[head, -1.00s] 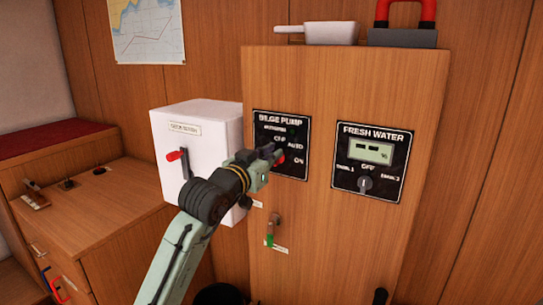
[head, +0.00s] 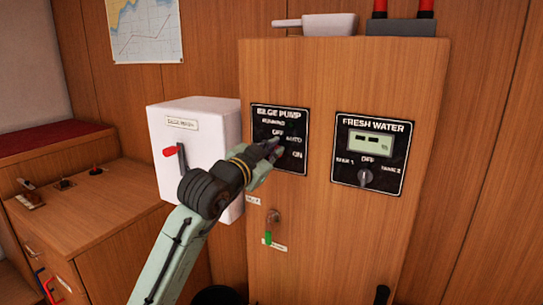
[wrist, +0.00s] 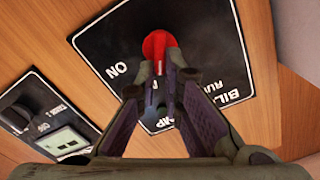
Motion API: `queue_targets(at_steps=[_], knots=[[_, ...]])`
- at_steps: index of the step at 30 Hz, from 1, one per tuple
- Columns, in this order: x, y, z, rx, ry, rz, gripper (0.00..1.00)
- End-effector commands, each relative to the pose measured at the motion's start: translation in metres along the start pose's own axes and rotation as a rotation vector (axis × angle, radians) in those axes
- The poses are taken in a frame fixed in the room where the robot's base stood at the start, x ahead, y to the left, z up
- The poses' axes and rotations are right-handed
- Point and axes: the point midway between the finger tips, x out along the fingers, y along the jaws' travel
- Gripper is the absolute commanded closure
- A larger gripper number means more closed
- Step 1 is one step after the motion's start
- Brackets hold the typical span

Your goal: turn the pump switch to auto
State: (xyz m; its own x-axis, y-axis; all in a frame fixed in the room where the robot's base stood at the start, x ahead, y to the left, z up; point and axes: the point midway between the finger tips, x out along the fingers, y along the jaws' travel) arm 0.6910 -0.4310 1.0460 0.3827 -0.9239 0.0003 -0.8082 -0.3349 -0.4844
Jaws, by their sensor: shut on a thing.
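The black bilge pump panel (head: 262,112) is on the left of the wooden cabinet front, with RUNNING, OFF, AUTO and ON lettering. My gripper (head: 274,150) is at this panel, near the AUTO and ON words, and covers the switch in the head view. In the wrist view, the red pump switch (wrist: 157,43) shows between the fingertips of my gripper (wrist: 158,75). The fingers are shut on it. The panel fills the upper middle there, turned round, with ON left of the switch. Which mark the switch points at is hard to tell.
The fresh water panel (head: 371,155) with its dark knob is to the right. A white box (head: 205,140) with a red-tipped lever stands just left of my wrist. Below hangs a small green-tipped valve handle (head: 268,237). A white pan-like thing (head: 325,24) lies on the cabinet top.

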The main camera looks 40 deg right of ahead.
Motion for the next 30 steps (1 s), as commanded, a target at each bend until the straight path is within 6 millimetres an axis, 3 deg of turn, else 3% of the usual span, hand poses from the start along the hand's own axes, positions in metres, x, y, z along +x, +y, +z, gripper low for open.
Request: queue_targets(at_steps=[12, 30], knots=[[0.0001, 0.0051, 0.0016, 0.233, -0.001, 0.001, 1.00], [0.0001, 0.0055, 0.0010, 0.280, -0.001, 0.002, 1.00]])
